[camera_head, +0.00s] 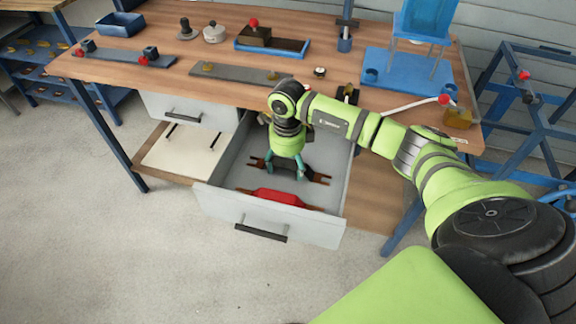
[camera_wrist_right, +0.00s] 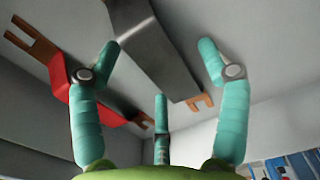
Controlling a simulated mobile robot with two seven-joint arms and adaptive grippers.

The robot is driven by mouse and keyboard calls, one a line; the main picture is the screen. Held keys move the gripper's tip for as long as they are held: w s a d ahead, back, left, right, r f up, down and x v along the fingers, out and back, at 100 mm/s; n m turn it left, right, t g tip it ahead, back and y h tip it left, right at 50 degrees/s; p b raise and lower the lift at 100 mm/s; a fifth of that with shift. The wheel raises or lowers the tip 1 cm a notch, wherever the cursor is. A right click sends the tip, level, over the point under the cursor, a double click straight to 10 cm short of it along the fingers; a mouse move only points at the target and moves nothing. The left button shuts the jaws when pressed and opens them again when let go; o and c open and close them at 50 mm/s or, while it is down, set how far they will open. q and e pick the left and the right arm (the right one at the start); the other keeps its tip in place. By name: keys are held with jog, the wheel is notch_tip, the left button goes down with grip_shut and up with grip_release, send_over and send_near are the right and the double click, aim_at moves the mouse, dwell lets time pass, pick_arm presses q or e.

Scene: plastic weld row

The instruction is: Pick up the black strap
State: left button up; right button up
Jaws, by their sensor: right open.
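The black strap (camera_head: 287,168), with brown slotted ends, lies in the open drawer (camera_head: 225,181) under the bench. It also shows as a dark grey band in the right wrist view (camera_wrist_right: 152,48). My right gripper (camera_head: 285,175) points down into the drawer at the middle of the strap and partly hides it. Its teal fingers are spread on either side of the strap in the right wrist view (camera_wrist_right: 160,62), apart and not closed on it. I cannot tell how far the fingertips are above the drawer floor. My left gripper is out of view.
A red strap (camera_head: 272,196) with brown ends lies beside the black one, nearer the drawer front; it also shows in the wrist view (camera_wrist_right: 88,108). The drawer's walls surround the gripper. The wooden bench top (camera_head: 215,55) above holds fixtures and a blue stand (camera_head: 405,72).

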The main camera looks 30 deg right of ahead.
jog(key=shift+f, duration=0.35)
jog(key=c, duration=1.3)
